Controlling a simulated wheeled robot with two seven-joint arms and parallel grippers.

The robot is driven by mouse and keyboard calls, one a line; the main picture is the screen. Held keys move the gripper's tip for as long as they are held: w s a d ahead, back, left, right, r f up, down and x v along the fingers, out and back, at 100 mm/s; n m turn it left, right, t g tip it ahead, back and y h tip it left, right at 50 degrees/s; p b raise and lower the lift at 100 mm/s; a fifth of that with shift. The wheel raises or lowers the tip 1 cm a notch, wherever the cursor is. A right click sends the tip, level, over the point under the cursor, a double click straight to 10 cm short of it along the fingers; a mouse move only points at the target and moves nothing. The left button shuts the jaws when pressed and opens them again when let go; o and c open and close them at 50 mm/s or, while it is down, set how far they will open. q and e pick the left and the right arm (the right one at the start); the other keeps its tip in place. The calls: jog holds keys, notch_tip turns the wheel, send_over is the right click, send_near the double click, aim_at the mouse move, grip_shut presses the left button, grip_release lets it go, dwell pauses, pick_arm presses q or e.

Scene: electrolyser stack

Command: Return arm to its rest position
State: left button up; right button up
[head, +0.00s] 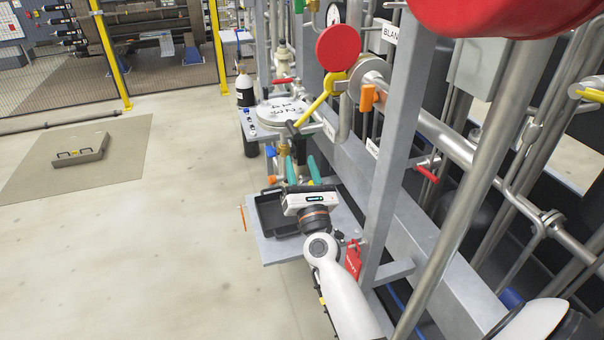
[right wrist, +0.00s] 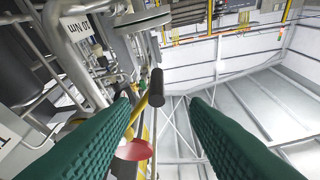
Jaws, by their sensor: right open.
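My right gripper (head: 302,170) is in the middle of the head view, over a small grey shelf, with its teal fingers pointing away toward the pipework. It is open and empty. In the right wrist view its two green fingers (right wrist: 160,103) stand well apart. A yellow lever (head: 316,106) with a black end shows just beyond the fingertips in the head view. In the right wrist view the lever's black end (right wrist: 156,88) appears between the fingers; I cannot tell how far beyond them it is. My left gripper is not in view.
The grey shelf (head: 277,249) holds a black open tray (head: 270,214). A red tag (head: 353,258) hangs beside my right forearm. A grey upright post (head: 398,150) and steel pipes stand close on the right. A round lidded vessel (head: 284,112) stands ahead.

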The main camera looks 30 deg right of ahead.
jog(key=shift+s+a+f, duration=0.1)
jog(key=shift+s, duration=0.15)
dwell(0.3)
